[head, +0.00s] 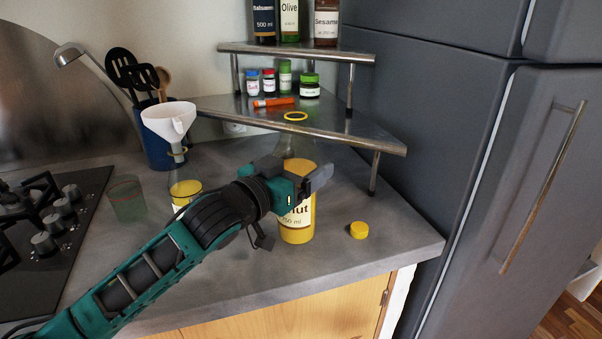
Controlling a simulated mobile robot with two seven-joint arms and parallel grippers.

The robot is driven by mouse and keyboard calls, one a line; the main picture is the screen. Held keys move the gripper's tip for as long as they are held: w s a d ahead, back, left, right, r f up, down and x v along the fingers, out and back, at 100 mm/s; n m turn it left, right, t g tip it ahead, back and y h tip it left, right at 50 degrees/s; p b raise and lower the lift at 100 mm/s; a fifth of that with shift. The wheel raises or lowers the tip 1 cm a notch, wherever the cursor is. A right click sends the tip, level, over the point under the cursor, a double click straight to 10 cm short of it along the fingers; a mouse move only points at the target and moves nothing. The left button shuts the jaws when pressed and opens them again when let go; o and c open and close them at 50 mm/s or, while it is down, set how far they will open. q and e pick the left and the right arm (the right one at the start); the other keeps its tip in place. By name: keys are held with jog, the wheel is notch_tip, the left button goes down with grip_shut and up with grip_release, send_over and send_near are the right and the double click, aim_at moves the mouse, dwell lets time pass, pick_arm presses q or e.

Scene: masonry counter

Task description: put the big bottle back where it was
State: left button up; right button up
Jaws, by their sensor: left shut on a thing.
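The big bottle (297,226) is clear glass with yellow oil and a label ending in "ut". It is upright over the front right of the counter, with a yellow ring at its open mouth. I cannot tell whether its base touches the counter. My left gripper (310,180) is shut on it at mid-height and hides part of its left side and label. A yellow cap (358,230) lies on the counter to its right. A smaller bottle (186,190) with some yellow oil stands to the left, with a white funnel (169,120) in its neck. My right gripper is not in view.
A two-tier metal corner shelf (360,133) stands behind the bottle, with jars below and tall bottles above. A greenish glass (127,198), a blue utensil holder (157,150) and a stove (50,225) are on the left. A grey fridge (440,130) borders the right.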

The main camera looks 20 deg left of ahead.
pick_arm(q)
jog(key=shift+f, duration=0.4)
jog(key=o, duration=1.5)
jog(key=shift+f, duration=0.15)
jog(key=v, duration=1.2)
jog(key=shift+b, duration=0.3)
